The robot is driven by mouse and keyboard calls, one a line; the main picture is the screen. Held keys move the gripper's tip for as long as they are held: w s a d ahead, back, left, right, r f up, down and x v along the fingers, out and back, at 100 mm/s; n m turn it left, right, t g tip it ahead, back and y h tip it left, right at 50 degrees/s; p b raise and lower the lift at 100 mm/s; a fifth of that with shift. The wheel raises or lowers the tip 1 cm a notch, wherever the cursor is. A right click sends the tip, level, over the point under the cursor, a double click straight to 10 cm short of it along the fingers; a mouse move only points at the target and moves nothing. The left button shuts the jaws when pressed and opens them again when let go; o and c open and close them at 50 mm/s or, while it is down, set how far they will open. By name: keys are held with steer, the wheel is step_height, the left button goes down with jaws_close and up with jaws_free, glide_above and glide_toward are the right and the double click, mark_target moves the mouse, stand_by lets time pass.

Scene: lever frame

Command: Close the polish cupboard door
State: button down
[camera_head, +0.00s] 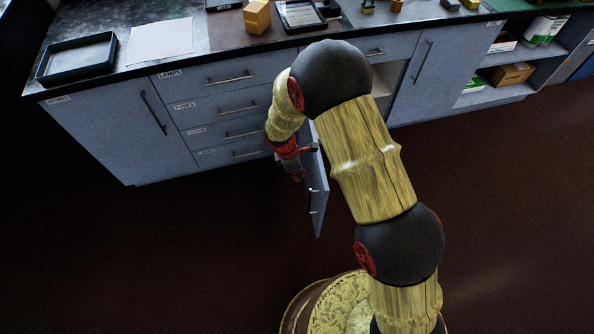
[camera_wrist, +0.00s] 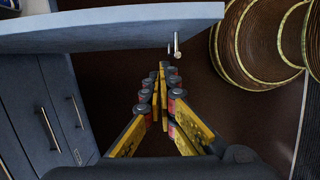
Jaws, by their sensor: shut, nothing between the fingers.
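An open grey cupboard door (camera_head: 317,195) stands out from the cabinet front, right of the drawer stack; no label on it is readable. In the wrist view the door (camera_wrist: 110,27) crosses the top left, with a small metal handle (camera_wrist: 177,46) at its edge. My gripper (camera_head: 299,177) is on the left side of the door in the head view, low in front of the drawers. In the wrist view my gripper (camera_wrist: 163,68) has its fingertips together and empty, close to the handle; contact cannot be told. My arm hides part of the cupboard opening.
Labelled drawers (camera_head: 228,105) and a shut cupboard door (camera_head: 115,135) are to the left. Another shut door (camera_head: 432,75) and open shelves (camera_head: 515,70) are to the right. A worktop (camera_head: 335,38) carries a tray (camera_head: 78,60) and a yellow block (camera_head: 257,17). The dark floor (camera_head: 490,200) is clear.

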steer(key=shift+w+d+r+b, duration=0.1)
steer(key=shift+w+d+b, duration=0.15)
steer(key=shift+d, duration=0.7)
steer(key=shift+w+d+r+b, duration=0.1)
steer(key=shift+d+b, duration=0.15)
steer(key=shift+d, duration=0.7)
